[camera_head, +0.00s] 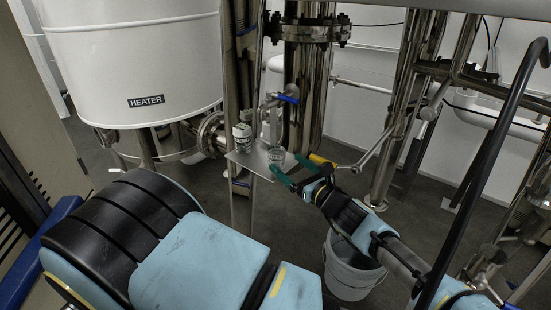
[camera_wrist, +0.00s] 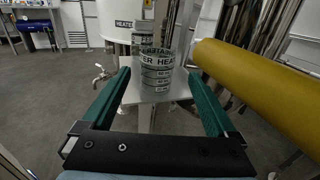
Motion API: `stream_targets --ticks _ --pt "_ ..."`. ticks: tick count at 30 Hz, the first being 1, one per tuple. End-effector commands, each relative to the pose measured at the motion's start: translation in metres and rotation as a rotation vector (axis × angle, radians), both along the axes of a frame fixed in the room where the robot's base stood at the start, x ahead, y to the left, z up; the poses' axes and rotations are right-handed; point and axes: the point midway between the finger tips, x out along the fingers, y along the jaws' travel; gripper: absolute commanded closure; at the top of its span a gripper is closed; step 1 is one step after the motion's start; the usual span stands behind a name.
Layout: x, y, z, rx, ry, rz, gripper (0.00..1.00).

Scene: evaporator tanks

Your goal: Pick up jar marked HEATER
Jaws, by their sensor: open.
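A clear jar with a printed band (camera_head: 276,155) stands upright on a small metal shelf (camera_head: 262,165). In the wrist view this nearer jar (camera_wrist: 157,75) shows lettering that reads in part "TER HEA". A second similar jar (camera_head: 242,140) stands behind it on the shelf; in the wrist view it (camera_wrist: 142,38) is partly hidden by the nearer jar. My gripper (camera_head: 286,165) has green fingers, spread open at the shelf's front right. In the wrist view the nearer jar appears between the open fingertips; I cannot tell whether they touch it.
A white tank labelled HEATER (camera_head: 140,60) hangs left of the shelf. Steel pipes (camera_head: 305,90) and a blue-handled valve (camera_head: 287,98) rise close behind the jars. A yellow pipe or handle (camera_wrist: 255,85) lies right of my gripper. A white bucket (camera_head: 350,270) stands below.

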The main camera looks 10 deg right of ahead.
Motion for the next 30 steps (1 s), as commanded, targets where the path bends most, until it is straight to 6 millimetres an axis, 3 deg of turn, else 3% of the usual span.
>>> stream_targets --ticks 15,23,30 --pt "0.048 0.029 0.001 0.001 0.000 0.000 0.07" --pt "0.051 0.031 -0.001 0.000 0.001 -0.001 0.07" --pt "0.051 0.031 0.000 0.000 0.001 -0.001 0.31"
